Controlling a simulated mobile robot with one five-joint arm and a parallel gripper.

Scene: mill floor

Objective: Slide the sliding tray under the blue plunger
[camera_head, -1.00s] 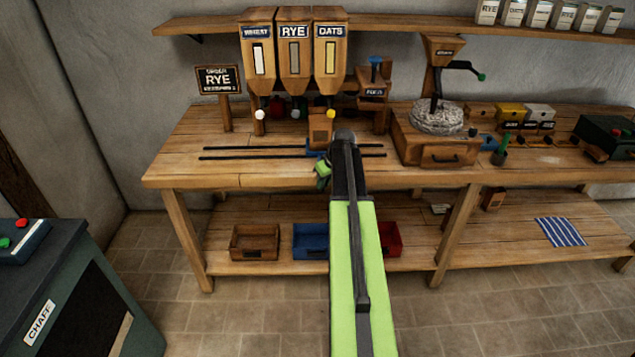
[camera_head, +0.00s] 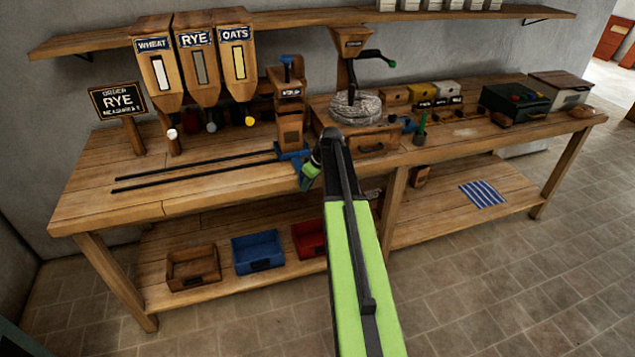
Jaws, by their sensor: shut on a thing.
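The sliding tray (camera_head: 292,154) is blue and sits at the right end of two dark rails (camera_head: 200,173) on the bench. A wooden box (camera_head: 289,131) stands upright on it. The blue plunger (camera_head: 287,66) sticks up from a small wooden stand (camera_head: 287,90) with a dark label. The tray and box show directly below this stand in the picture; their exact alignment in depth is hard to tell. My gripper (camera_head: 309,174), with green fingers, is at the front right of the tray and shut on it. My arm hides part of the bench front.
Three hoppers marked WHEAT (camera_head: 157,65), RYE (camera_head: 197,65) and OATS (camera_head: 238,60) stand left of the plunger stand. A hand mill (camera_head: 354,108) stands close on the right. An order sign (camera_head: 118,100) reads RYE. The rails' left part is clear.

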